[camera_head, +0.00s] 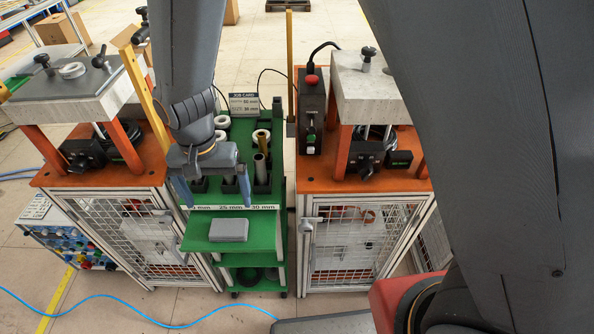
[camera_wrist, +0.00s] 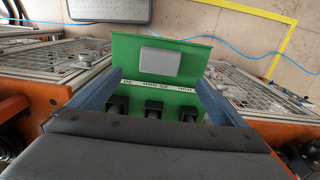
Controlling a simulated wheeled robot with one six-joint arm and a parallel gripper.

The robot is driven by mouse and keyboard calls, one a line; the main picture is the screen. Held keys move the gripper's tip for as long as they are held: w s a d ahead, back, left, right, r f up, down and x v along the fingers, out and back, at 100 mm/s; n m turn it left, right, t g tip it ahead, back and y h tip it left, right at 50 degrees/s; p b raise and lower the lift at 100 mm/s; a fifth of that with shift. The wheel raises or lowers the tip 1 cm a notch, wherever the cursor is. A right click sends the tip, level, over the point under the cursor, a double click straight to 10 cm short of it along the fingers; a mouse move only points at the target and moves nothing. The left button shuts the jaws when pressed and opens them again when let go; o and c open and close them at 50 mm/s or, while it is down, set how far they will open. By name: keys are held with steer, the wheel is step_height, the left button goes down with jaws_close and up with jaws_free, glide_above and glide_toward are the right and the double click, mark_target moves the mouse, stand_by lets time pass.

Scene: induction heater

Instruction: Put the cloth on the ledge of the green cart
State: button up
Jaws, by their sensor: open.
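The cloth (camera_head: 229,229), a folded grey rectangle, lies flat on the green ledge (camera_head: 197,236) at the front of the green cart (camera_head: 272,205). In the wrist view the cloth (camera_wrist: 160,62) rests near the middle of the ledge (camera_wrist: 200,50), beyond the size labels. My gripper (camera_head: 212,195) is open and empty above the front of the cart, with its fingers spread to either side. In the wrist view my gripper (camera_wrist: 157,80) has the cloth ahead and between its fingers, apart from them.
Orange-topped machines with mesh cages stand close on the left (camera_head: 108,180) and right (camera_head: 368,185) of the cart. Upright tubes (camera_head: 261,168), white rings (camera_head: 222,121) and a job card (camera_head: 244,103) are on the cart top. A blue hose (camera_head: 140,314) crosses the floor in front.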

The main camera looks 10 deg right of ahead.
steer(key=w+d+r, duration=0.2)
steer(key=d, duration=0.5)
steer(key=w+d+r, duration=0.1)
steer(key=d+r, duration=0.2)
steer(key=d, duration=0.5)
steer(key=s+d+r, duration=0.2)
steer(key=d, duration=0.7)
steer(key=s+d+r+n+t, duration=0.1)
steer(key=s+d, duration=0.2)
steer(key=d, duration=0.6)
steer(key=shift+r, duration=0.35)
steer(key=shift+w+a, duration=0.1)
